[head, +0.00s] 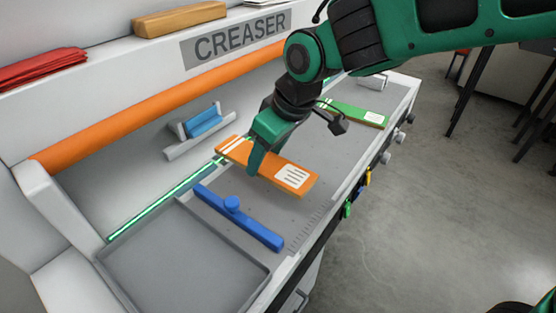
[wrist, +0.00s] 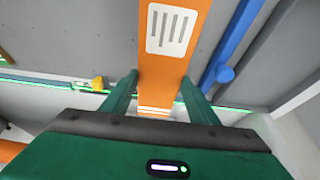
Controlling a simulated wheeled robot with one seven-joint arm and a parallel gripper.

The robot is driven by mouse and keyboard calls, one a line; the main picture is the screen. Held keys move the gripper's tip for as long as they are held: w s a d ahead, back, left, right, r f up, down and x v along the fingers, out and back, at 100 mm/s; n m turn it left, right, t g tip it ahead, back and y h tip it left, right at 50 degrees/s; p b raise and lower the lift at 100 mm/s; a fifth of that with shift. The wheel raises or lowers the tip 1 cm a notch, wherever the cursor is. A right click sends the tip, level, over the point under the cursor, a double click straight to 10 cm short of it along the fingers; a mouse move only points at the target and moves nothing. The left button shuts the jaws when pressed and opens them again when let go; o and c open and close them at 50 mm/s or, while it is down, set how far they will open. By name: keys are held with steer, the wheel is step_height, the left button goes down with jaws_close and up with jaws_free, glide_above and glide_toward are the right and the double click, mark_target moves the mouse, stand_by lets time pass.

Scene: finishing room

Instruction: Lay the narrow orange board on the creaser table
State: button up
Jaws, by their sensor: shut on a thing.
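The narrow orange board (head: 268,168) has a white label with dark lines near one end and white stripes at the other. My gripper (head: 257,158) is shut on it, with a green finger along each long side. In the wrist view the board (wrist: 165,75) runs between the two fingers of my gripper (wrist: 160,88). The board is over the grey creaser table (head: 330,150), close to its surface; I cannot tell whether it touches. The far side of the board is partly hidden by my gripper.
A blue bar with a knob (head: 238,216) lies in front of the board, beside a shallow grey tray (head: 180,265). A green board (head: 356,114) lies farther back on the table. A glowing green line (head: 165,198) runs along the machine's inner side. A blue roll (head: 203,122) sits in a holder.

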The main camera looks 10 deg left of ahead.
mark_target(274, 164)
steer(key=w, duration=0.1)
steer(key=w+f, duration=0.1)
steer(key=w+d+f, duration=0.1)
steer(key=w, duration=0.1)
steer(key=shift+d+f, duration=0.1)
steer(key=shift+f, duration=2.15)
steer(key=o, duration=1.1)
steer(key=shift+f, duration=0.1)
steer(key=shift+c, duration=0.2)
steer(key=v, duration=1.2)
